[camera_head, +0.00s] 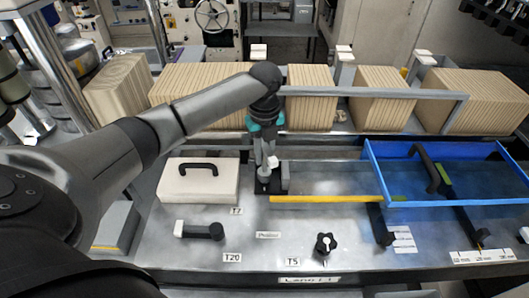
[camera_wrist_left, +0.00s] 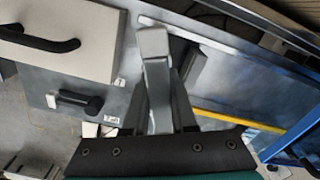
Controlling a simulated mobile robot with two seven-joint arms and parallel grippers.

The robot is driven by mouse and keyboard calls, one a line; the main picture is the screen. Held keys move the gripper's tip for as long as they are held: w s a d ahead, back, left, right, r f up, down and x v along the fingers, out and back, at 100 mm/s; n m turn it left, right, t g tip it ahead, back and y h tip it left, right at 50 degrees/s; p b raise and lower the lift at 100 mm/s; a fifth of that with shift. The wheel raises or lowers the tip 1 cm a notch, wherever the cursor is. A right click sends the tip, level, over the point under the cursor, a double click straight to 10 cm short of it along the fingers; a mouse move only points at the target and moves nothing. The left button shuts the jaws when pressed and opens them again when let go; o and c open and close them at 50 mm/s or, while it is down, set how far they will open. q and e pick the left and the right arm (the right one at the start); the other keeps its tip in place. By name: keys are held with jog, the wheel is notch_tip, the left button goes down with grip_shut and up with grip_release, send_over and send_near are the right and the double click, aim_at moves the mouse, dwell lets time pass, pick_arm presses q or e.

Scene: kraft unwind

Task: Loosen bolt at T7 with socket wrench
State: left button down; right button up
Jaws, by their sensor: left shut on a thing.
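My left gripper (camera_head: 263,160) points down in the middle of the bench, close to the T7 label (camera_head: 237,211). It is shut on a grey bar with a pale block-like end, seemingly the socket wrench (camera_head: 273,161). In the left wrist view, the wrench (camera_wrist_left: 156,75) stands between the fingers of my left gripper (camera_wrist_left: 160,115). Below the gripper in the head view is a dark base block (camera_head: 263,188) with a grey round part above it. The bolt cannot be made out, and I cannot tell whether the wrench is seated on it. My right gripper is out of view.
A white lidded box (camera_head: 190,190) with a black handle stands left of the gripper. A black lever (camera_head: 203,231) lies by T20, and a knob (camera_head: 325,243) by T5. A blue-framed tray (camera_head: 375,180) is at right. Wooden blocks (camera_head: 310,95) line the back.

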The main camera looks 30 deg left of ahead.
pick_arm(q)
jog(key=shift+f, duration=0.4)
dwell(1.1)
jog(key=shift+n, duration=1.2)
jog(key=shift+n, duration=0.9)
jog(key=shift+n, duration=1.4)
